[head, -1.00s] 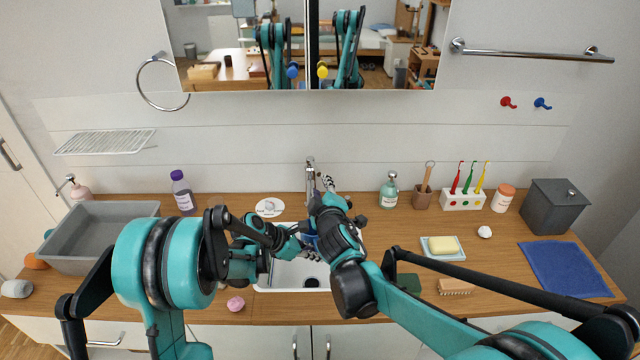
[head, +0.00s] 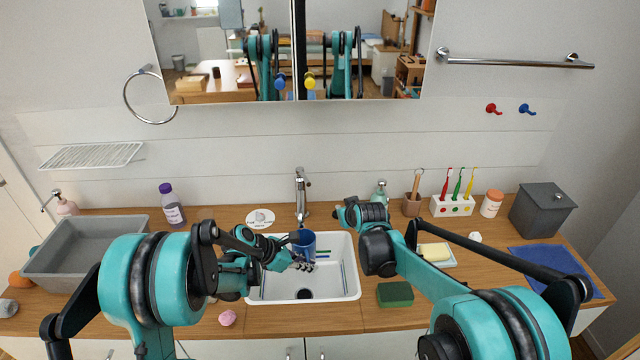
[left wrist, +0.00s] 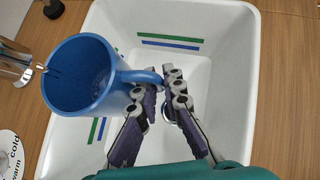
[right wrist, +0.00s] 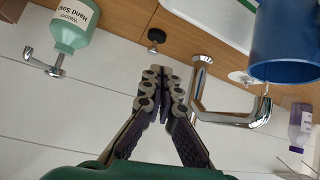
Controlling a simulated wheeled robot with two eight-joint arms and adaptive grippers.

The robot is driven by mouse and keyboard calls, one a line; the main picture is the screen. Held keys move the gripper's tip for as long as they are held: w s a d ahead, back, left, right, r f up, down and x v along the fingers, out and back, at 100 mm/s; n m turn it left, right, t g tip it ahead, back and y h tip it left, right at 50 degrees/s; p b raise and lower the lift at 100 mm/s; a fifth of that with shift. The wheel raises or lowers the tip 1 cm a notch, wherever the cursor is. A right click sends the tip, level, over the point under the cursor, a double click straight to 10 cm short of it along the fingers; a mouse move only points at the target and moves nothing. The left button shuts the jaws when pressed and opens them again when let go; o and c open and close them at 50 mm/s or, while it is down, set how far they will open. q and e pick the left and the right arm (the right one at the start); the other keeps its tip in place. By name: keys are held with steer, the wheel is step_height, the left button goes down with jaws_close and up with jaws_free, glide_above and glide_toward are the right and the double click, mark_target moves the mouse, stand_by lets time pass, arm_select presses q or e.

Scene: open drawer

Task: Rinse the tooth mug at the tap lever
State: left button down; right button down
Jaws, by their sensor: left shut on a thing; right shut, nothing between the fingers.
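The blue tooth mug (head: 305,243) is over the sink basin, at the front of the tap spout. My left gripper (head: 300,264) is shut on its handle; the left wrist view shows the mug (left wrist: 75,78) open side up and the fingers (left wrist: 163,82) at the handle. The chrome tap (head: 301,193) stands behind the sink; its spout end (right wrist: 262,112) is close to the mug in the right wrist view. My right gripper (head: 342,213) is shut and empty, right of the tap. A dark round knob (right wrist: 156,36) stands on the counter beyond its fingertips.
The white sink (head: 335,285) has a dark drain. A cold/warm disc (head: 260,218) lies left of the tap. The soap bottle (head: 380,191) stands behind my right arm. A green sponge (head: 395,294) lies right of the sink, a grey tub (head: 85,245) far left.

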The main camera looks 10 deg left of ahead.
steer(key=w+d+r+m+g+y, duration=0.3)
steer(key=d+r+m+g+y, duration=0.3)
steer(key=r+y, duration=0.5)
steer(key=m, duration=0.1)
glide_toward(304, 179)
steer(key=w, duration=0.4)
steer(key=shift+y, duration=0.4)
steer(key=shift+s+a+f, duration=0.3)
steer(key=shift+s+a, duration=0.05)
steer(key=shift+a, duration=0.4)
steer(key=shift+s+a+f, duration=0.3)
steer(key=shift+a, duration=0.45)
steer(key=shift+s+a+f, duration=0.3)
steer(key=shift+s+a, duration=0.05)
steer(key=shift+a, duration=0.35)
